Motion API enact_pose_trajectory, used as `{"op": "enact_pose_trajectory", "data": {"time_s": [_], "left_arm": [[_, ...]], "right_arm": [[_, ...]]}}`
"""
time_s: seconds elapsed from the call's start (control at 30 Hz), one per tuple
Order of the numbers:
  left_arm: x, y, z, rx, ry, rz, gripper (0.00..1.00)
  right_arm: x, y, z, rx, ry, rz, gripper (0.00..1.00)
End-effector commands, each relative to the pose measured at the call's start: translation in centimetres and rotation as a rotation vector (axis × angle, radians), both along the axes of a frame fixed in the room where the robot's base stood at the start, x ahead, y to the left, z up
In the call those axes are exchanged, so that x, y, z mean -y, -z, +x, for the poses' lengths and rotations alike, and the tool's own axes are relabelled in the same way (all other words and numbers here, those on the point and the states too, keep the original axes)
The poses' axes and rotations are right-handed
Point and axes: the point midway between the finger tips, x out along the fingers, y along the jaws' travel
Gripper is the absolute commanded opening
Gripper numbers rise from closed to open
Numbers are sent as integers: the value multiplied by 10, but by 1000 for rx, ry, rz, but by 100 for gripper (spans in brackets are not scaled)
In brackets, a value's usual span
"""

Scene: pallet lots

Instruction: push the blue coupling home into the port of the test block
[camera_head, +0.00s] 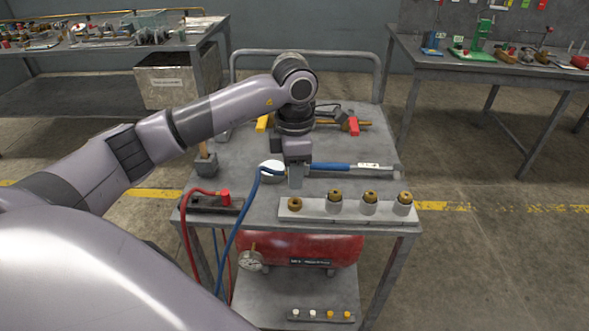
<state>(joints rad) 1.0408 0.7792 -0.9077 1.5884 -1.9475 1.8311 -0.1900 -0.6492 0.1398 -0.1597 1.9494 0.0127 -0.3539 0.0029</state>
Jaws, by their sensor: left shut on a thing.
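My left gripper (295,182) points down over the middle of the cart top, fingers close together. The blue hose (236,214) rises from below the cart's front edge and bends right to the gripper. The blue coupling at its end is mostly hidden by the fingers, which are shut on it. A dark block (205,204) lies at the cart's front left, with a red coupling (225,197) on a red hose (186,236) at its right end. It looks like the test block; its free port is not clear. My right gripper is out of view.
A pale rail (320,216) with several brass-topped fittings lies along the cart's front edge. A blue-handled tool (330,167) lies behind it, right of the gripper.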

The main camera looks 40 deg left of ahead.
Motion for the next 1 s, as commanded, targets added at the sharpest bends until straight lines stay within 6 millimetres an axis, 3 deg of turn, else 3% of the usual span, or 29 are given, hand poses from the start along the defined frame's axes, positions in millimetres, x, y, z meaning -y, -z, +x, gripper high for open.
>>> {"op": "enact_pose_trajectory", "data": {"time_s": [0.2,0.4,1.0], "left_arm": [[0,26,0,-1,0,-1,0],[0,40,0,0,0,0,0],[0,42,0,0,0,0,0]], "right_arm": [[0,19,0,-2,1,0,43],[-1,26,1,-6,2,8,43],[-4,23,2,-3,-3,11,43]]}}
